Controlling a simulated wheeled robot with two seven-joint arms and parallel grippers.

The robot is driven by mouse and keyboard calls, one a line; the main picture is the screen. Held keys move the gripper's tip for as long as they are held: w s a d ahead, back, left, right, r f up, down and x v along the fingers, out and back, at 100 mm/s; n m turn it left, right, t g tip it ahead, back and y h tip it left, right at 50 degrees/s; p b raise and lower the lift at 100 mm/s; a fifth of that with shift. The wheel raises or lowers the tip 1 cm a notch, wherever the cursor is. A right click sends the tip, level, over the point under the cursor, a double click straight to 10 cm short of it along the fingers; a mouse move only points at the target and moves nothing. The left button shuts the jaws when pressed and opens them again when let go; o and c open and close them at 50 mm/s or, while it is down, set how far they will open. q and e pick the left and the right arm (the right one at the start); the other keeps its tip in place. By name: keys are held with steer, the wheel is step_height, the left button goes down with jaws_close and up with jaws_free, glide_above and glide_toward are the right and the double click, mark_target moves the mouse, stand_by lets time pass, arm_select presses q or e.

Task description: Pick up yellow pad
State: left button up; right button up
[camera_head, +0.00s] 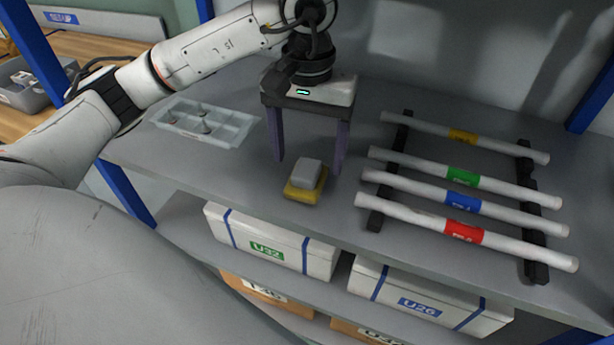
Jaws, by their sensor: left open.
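A yellow pad (298,193) lies on the grey shelf near its front edge, with a grey block (307,174) on top of it. My left gripper (311,166) reaches in from the upper left and points down. Its two dark fingers are spread wide and empty, and they stand behind the pad, apart from it as far as I can tell. My right gripper is not in view.
A rack (530,190) with several white tubes with coloured bands stands to the right of the pad. A pale compartment tray (170,126) with small items sits at the left. White boxes (235,238) fill the shelf below. Blue posts (125,190) stand at the sides.

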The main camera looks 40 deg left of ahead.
mark_target(307, 168)
arm_select(q)
steer(key=shift+a+f+p, duration=0.1)
steer(key=shift+f+p, duration=0.2)
steer(key=shift+f, duration=2.1)
steer(key=c, duration=1.1)
steer(key=shift+c, duration=0.2)
step_height(307, 168, up, 10)
steer(key=shift+r, duration=0.1)
